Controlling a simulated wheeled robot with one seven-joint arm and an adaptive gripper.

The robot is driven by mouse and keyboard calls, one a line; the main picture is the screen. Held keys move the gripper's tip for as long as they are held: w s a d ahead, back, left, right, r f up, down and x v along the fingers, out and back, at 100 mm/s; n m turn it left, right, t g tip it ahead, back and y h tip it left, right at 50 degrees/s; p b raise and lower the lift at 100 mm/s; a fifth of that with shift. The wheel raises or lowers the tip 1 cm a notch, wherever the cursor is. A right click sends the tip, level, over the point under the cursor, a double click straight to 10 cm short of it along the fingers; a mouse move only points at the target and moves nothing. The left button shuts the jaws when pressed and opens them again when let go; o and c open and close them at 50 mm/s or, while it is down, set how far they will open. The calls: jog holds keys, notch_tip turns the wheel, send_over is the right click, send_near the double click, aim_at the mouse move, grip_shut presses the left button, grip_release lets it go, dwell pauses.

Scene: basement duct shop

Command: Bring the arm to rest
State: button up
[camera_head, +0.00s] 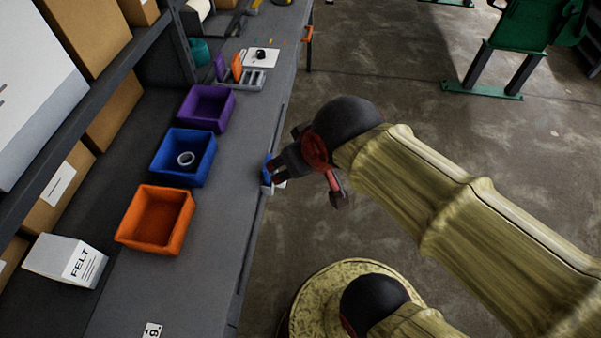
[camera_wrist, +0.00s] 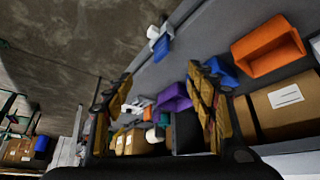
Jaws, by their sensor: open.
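My gripper (camera_head: 276,171) is at the end of my raised arm, over the front edge of the grey bench (camera_head: 215,230). In the wrist view, its two fingers (camera_wrist: 160,80) stand wide apart with nothing between them. A small blue and white object (camera_wrist: 160,40) is at the bench edge beyond the fingertips. In the head view it is partly hidden behind my gripper, and I cannot tell what it is.
Orange (camera_head: 155,220), blue (camera_head: 184,158) and purple (camera_head: 207,107) bins stand along the bench. A pale ring (camera_head: 186,159) lies in the blue bin. A FELT box (camera_head: 66,261) sits near the shelf. Open concrete floor (camera_head: 390,75) lies right of the bench.

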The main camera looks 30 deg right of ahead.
jog(key=shift+s+a+r+g, duration=0.1)
jog(key=shift+s+a+g, duration=0.1)
jog(key=shift+s, duration=0.65)
jog(key=shift+s+a+g, duration=0.15)
jog(key=shift+s+g, duration=0.05)
jog(key=shift+s, duration=0.65)
